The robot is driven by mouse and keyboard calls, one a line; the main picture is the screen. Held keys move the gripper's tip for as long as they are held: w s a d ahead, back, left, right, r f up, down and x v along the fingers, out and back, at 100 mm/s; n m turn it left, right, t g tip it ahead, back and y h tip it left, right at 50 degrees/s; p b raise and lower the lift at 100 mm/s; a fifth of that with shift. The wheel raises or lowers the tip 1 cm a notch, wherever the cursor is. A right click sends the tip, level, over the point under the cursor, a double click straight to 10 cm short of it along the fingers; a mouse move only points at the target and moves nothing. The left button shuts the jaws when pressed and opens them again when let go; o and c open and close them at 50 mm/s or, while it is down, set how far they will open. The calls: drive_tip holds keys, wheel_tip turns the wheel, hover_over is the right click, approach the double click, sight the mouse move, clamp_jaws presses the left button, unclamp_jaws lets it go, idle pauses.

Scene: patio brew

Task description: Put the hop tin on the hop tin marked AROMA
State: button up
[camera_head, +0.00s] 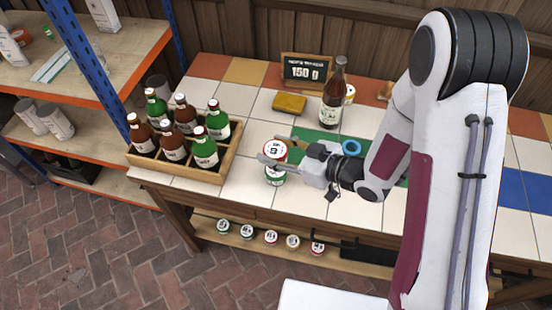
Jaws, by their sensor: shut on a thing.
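My gripper (279,160) reaches in from the right and is shut on a round white hop tin with a red rim (275,148). A second hop tin with a green rim (275,178) stands on the tiled table directly below the held one. The held tin looks upright and roughly lined up over it. A finger crosses in front of where the two tins meet, so I cannot tell whether they touch. The lettering on both is too small to read, so I cannot make out the word AROMA.
A wooden crate (180,173) of green and brown bottles stands to the left. Behind are a brown bottle (334,95), a yellow block (289,103) and a sign (306,70). Several tins (247,232) sit on the shelf below.

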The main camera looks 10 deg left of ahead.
drive_tip(key=shift+f, duration=0.2)
idle(0.3)
drive_tip(key=shift+f, duration=2)
drive_tip(key=shift+f, duration=0.1)
drive_tip(key=o, duration=1.1)
drive_tip(key=shift+d+r, duration=0.1)
drive_tip(key=shift+r, duration=0.1)
drive_tip(key=shift+v, duration=5.9)
drive_tip(key=shift+s, duration=0.15)
